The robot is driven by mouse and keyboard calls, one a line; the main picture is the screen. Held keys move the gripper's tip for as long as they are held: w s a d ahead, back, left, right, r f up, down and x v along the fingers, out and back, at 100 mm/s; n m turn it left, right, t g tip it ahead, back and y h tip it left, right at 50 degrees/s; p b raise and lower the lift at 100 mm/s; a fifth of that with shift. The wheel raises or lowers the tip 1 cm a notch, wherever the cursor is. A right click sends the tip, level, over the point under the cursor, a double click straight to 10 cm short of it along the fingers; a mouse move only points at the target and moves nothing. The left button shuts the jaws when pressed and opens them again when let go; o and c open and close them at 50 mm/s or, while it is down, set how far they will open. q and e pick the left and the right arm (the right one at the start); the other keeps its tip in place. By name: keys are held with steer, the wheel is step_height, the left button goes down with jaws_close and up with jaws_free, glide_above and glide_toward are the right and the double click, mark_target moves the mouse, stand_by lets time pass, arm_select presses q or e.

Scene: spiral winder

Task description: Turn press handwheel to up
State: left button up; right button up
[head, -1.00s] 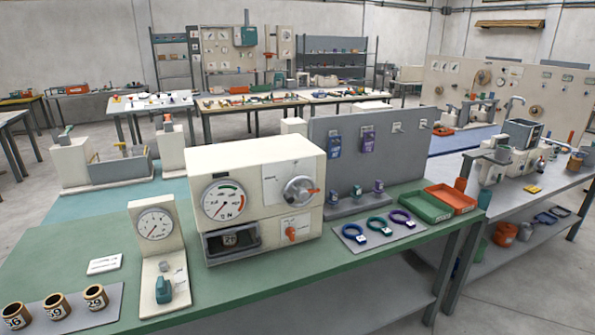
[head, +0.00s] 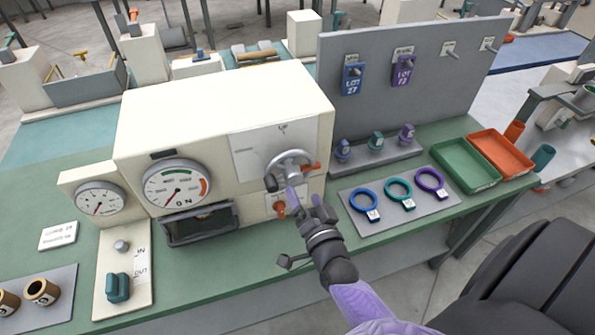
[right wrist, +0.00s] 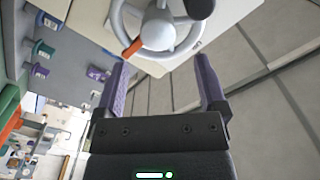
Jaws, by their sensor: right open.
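The press handwheel (head: 291,159) is a grey spoked ring on the front of the cream press (head: 225,105). An orange piece (head: 312,166) shows at its right side and a dark knob (head: 270,183) at its lower left. My right gripper (head: 303,197), with purple fingers, is open just in front of and below the wheel. In the right wrist view the open fingers (right wrist: 161,65) point at the handwheel (right wrist: 158,30), with nothing between them; contact cannot be told. My left gripper is not in view.
An orange knob (head: 279,208) sits below the wheel, close to my gripper. A round gauge (head: 178,188) is on the press's left. Colored rings on a grey mat (head: 380,217), a green tray (head: 465,164) and an orange tray (head: 502,153) lie to the right.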

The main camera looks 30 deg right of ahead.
mark_target(297, 179)
steer(key=x, duration=0.5)
steer(key=shift+w+f, duration=0.1)
steer(key=shift+w, duration=0.15)
steer(key=shift+w+d, duration=0.1)
jaws_close()
